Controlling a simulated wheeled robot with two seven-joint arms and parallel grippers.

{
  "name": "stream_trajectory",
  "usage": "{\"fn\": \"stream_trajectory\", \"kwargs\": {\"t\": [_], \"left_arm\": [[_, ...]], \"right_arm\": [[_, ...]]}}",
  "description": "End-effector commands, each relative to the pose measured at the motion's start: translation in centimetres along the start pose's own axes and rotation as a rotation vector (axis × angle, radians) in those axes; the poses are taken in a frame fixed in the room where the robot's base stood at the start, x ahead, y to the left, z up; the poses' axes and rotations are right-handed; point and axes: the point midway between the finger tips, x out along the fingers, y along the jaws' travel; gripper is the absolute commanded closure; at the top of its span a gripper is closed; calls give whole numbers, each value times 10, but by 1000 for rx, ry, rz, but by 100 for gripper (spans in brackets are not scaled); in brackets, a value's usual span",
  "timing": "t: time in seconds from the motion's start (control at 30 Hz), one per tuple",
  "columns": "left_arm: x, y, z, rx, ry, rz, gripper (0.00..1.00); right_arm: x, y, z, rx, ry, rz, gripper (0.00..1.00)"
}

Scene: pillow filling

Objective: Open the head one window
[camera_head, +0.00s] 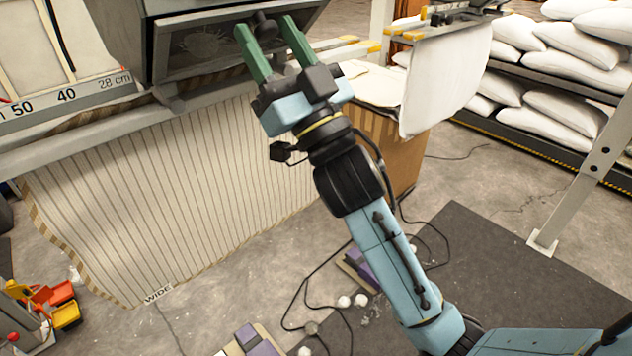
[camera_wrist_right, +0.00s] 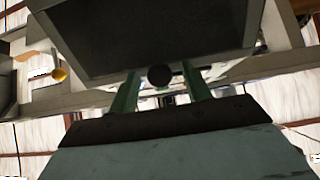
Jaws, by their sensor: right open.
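The head one window (camera_head: 212,45) is a dark framed panel on the front of the grey machine head at the upper left of the head view. A round dark knob (camera_head: 262,24) sits near its right part. My right gripper (camera_head: 263,35) is open, its two green fingers on either side of the knob. In the right wrist view the knob (camera_wrist_right: 159,76) shows between the two green fingers (camera_wrist_right: 160,88), below the large dark panel (camera_wrist_right: 160,35). I cannot tell whether the fingers touch the knob. My left gripper is not in view.
A striped fabric sheet (camera_head: 170,190) hangs below the machine head. A white cloth (camera_head: 445,80) hangs to the right, with a cardboard box (camera_head: 402,150) behind my arm. White pillows (camera_head: 575,55) fill a rack at right. Purple pedals and cables lie on the floor.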

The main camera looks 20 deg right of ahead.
Motion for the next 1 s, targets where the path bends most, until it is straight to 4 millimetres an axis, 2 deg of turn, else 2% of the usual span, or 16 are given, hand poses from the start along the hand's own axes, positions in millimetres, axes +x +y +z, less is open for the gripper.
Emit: {"fn": "stream_trajectory", "kwargs": {"t": [0.1,0.67,0.77,1.0], "left_arm": [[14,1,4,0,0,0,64],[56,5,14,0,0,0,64],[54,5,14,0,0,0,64],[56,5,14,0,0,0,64]], "right_arm": [[-31,0,4,0,-2,1,52],[-141,1,6,-1,-3,3,52],[-139,5,26,-3,-48,15,52],[-150,14,72,-8,-148,41,52]]}}
